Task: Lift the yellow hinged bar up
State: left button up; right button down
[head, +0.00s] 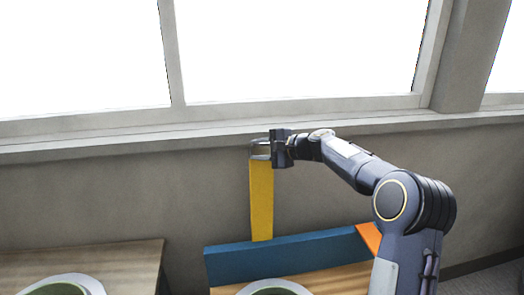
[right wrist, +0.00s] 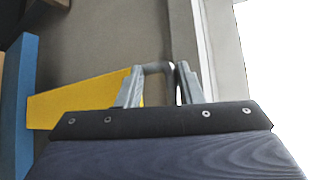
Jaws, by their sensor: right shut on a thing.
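The yellow hinged bar (head: 262,200) stands upright above the blue beam (head: 285,254) in the head view. Its lower end meets the beam and its top carries a grey handle (head: 259,148). My right gripper (head: 262,150) is at the top of the bar, shut on the handle. In the right wrist view the yellow bar (right wrist: 85,97) runs from the blue beam (right wrist: 20,85) to the grey handle (right wrist: 158,68), which lies between my right fingers (right wrist: 158,88). My left gripper is not in view.
A wooden table (head: 120,262) stands at the left with a round green and white mould (head: 65,284) on it. Another mould (head: 272,287) sits in front of the blue beam. An orange piece (head: 370,237) is at the beam's right end. A wall and window sill (head: 200,131) lie behind the bar.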

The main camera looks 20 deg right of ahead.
jog(key=shift+w+a+f+g, duration=0.1)
jog(key=shift+a+f+g, duration=0.25)
jog(key=shift+f, duration=0.35)
jog(key=c, duration=1.5)
grip_release()
jog(key=shift+o, duration=0.2)
jog(key=shift+s+d+r, duration=0.1)
jog(key=shift+s+d, duration=0.05)
jog(key=shift+s, duration=0.15)
jog(key=b+v, duration=0.2)
jog(key=v, duration=0.6)
jog(key=shift+w+r, duration=0.3)
jog(key=shift+r, duration=0.05)
jog(key=shift+d, duration=0.15)
